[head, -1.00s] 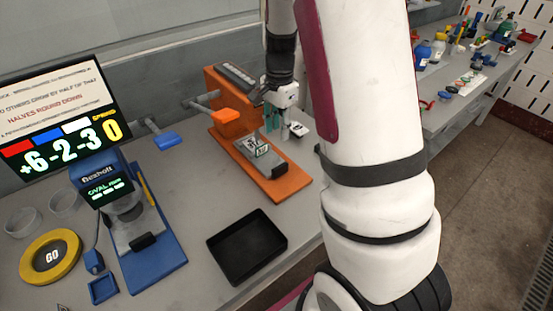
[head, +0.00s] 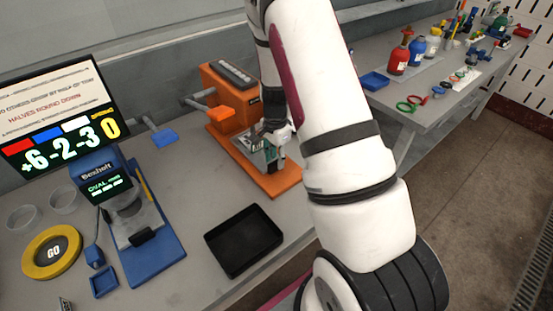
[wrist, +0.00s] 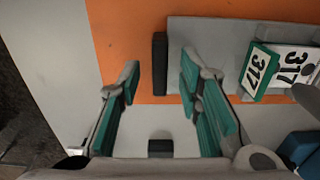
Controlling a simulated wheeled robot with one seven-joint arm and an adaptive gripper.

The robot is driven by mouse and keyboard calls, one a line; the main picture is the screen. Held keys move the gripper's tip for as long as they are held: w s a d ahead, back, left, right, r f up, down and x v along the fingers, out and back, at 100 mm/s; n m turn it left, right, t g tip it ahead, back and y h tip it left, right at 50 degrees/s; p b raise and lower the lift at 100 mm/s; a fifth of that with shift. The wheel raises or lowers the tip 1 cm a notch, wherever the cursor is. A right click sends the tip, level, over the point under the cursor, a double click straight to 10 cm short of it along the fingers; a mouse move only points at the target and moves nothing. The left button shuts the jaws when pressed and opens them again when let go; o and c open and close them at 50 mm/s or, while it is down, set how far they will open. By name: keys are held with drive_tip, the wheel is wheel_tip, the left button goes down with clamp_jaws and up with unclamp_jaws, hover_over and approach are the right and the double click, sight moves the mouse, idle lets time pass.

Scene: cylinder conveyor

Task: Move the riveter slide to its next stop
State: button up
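The orange riveter (head: 225,95) stands at the back of the bench on an orange base. Its grey slide (head: 239,146) lies on that base, partly hidden by my gripper in the head view. In the wrist view the slide (wrist: 205,60) carries a green-edged block marked 317 (wrist: 262,70) and a white card marked 317 (wrist: 294,65). The slide's black end handle (wrist: 160,65) shows between my two teal fingers in the picture. My gripper (head: 272,163) is open over the front end of the slide; contact with the handle cannot be told.
A black tray (head: 244,240) lies in front of the riveter. A blue press (head: 145,235), a yellow GO button (head: 51,252) and a screen (head: 62,115) are at left. A side table at right holds bottles (head: 397,60) and small items.

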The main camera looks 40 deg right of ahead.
drive_tip(key=shift+f, duration=0.45)
clamp_jaws()
